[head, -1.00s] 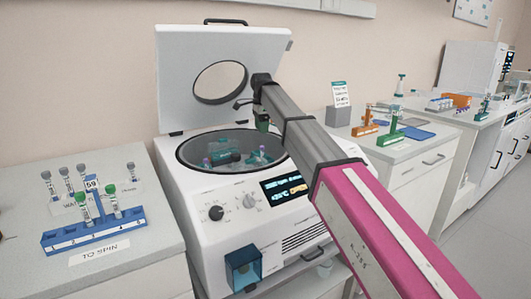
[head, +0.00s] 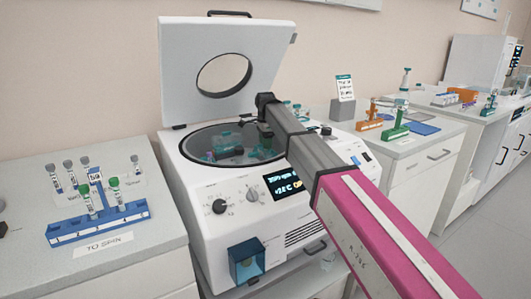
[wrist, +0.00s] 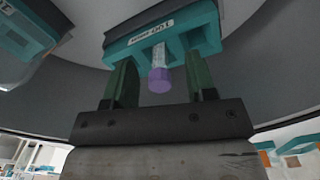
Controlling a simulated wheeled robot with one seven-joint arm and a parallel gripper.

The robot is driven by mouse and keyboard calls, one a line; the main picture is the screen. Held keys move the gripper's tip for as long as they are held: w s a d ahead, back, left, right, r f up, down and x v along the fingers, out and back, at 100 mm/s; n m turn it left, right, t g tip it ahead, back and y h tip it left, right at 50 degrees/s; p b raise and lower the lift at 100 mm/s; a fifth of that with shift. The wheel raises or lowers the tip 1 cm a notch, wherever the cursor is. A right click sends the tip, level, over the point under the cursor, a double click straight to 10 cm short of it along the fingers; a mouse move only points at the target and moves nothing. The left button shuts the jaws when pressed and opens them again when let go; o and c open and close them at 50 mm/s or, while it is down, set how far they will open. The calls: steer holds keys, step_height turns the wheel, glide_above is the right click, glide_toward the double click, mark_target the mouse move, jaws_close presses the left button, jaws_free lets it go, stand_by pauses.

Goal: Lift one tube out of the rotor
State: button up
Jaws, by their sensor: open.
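The centrifuge (head: 207,185) stands with its lid (head: 185,75) raised. Teal rotor buckets (head: 226,139) show inside its bowl in the head view. In the wrist view, a purple-capped tube (wrist: 159,80) sits in a teal bucket (wrist: 205,38) with a white label. My gripper (wrist: 164,72) is open, with one dark green finger on each side of the tube, apart from the cap. The tube's lower part is hidden in the bucket.
A blue rack (head: 72,231) with green-capped tubes stands on the left bench behind a "TO SPIN" label (head: 103,244). The bowl's rim (head: 185,150) surrounds the rotor closely. Orange and green racks (head: 396,130) stand on the right bench.

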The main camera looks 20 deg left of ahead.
steer(key=shift+f, duration=0.3)
steer(key=c, duration=0.8)
steer(key=shift+r, duration=0.1)
step_height(320, 180, up, 10)
steer(key=shift+f, duration=0.1)
step_height(320, 180, up, 5)
steer(key=shift+f, duration=0.15)
stand_by(0.7)
